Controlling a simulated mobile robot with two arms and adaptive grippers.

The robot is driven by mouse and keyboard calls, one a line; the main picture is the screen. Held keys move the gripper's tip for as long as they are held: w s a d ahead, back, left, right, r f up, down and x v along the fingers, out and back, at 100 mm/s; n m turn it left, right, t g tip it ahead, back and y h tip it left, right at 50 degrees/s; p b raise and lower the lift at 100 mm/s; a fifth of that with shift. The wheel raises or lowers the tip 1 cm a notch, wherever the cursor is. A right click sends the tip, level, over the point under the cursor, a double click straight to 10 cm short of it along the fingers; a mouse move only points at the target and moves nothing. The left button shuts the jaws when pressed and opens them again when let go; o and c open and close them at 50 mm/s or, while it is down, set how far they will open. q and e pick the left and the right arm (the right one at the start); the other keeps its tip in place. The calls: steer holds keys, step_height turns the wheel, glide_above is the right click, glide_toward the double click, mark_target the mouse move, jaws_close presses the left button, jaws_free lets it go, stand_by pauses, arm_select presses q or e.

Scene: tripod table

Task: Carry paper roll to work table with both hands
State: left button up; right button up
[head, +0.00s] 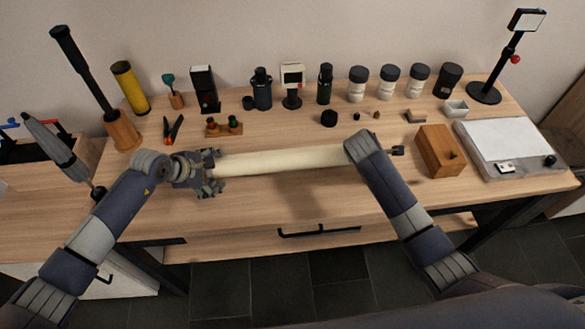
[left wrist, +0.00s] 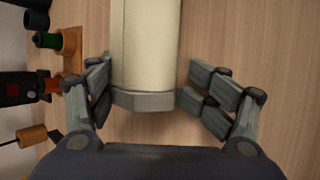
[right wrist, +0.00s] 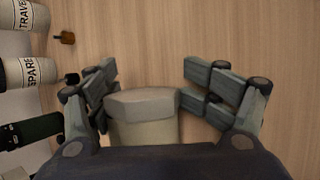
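The paper roll (head: 285,161), long and cream with grey end caps, lies crosswise over the wooden work table (head: 330,217). My left gripper (head: 212,172) is at its left end, with fingers spread on either side. In the left wrist view the roll (left wrist: 146,50) and its cap sit between the fingers (left wrist: 148,82), which do not look closed on it. My right gripper (right wrist: 146,85) is at the other end, its fingers spread around the cap (right wrist: 143,103). In the head view my right wrist hides that end. I cannot tell whether the roll touches the table.
Several bottles and jars (head: 357,84) line the back. Red-handled pliers (head: 173,129) and a small wooden rack (head: 224,128) stand near the left end. A wooden box (head: 439,151) and a grey board (head: 510,148) are on the right. The front strip of table is clear.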

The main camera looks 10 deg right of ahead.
arm_select(q)
steer(key=shift+a+f, duration=0.15)
steer(key=shift+f, duration=0.15)
arm_select(e)
steer(key=shift+s+a+f, duration=0.1)
steer(key=shift+a+f, duration=0.2)
steer(key=shift+f, duration=0.2)
arm_select(q)
steer(key=shift+a+r, duration=0.1)
steer(key=shift+r, duration=0.1)
arm_select(e)
steer(key=shift+a+r, duration=0.15)
arm_select(q)
steer(key=shift+r, duration=0.1)
arm_select(e)
steer(key=shift+r, duration=0.1)
arm_select(q)
steer(key=shift+r, duration=0.1)
